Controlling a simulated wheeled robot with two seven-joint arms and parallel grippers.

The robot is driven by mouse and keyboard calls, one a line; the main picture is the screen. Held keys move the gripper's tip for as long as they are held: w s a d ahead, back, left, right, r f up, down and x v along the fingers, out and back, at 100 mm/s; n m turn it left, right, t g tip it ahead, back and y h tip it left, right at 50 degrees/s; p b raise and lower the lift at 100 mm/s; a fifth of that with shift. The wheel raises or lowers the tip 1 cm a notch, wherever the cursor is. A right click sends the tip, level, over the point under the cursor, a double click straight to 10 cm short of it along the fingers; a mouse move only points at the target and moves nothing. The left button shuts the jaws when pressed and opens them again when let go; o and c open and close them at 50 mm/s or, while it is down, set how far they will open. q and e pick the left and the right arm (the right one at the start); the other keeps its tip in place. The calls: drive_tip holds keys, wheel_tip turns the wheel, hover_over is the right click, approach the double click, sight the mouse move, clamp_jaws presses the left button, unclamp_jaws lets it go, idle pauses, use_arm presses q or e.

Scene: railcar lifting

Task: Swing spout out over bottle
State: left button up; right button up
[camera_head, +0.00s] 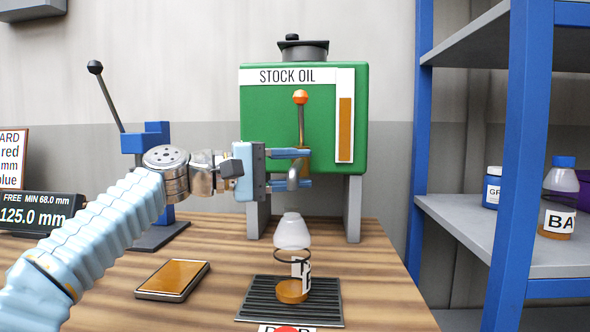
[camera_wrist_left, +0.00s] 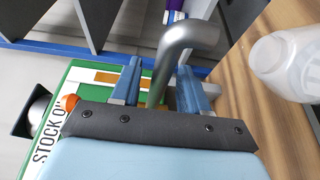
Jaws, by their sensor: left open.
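The green tank labelled STOCK OIL (camera_head: 270,120) stands on grey legs at the back of the bench. Its grey metal spout (camera_head: 293,178) is bent and shows in the left wrist view (camera_wrist_left: 178,42). My left gripper (camera_head: 306,168) is open, with its blue fingers on either side of the spout; it also shows in the left wrist view (camera_wrist_left: 160,85). Whether a finger touches the spout I cannot tell. The clear bottle (camera_head: 292,235), with brown oil at its bottom, stands upright in front of the tank; it also shows in the left wrist view (camera_wrist_left: 288,66). My right gripper is not in view.
The bottle stands on a black ribbed tray (camera_head: 258,300). An orange-knobbed lever (camera_head: 300,98) rises above the spout. A flat tan-topped pad (camera_head: 172,278), a blue lever press (camera_head: 152,138) and a display (camera_head: 38,212) are left. A blue-framed shelf (camera_head: 515,150) stands right.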

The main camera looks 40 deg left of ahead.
use_arm(q)
drive_tip(key=v, duration=1.3)
drive_tip(key=shift+s+a, duration=0.2)
drive_tip(key=shift+s, duration=0.15)
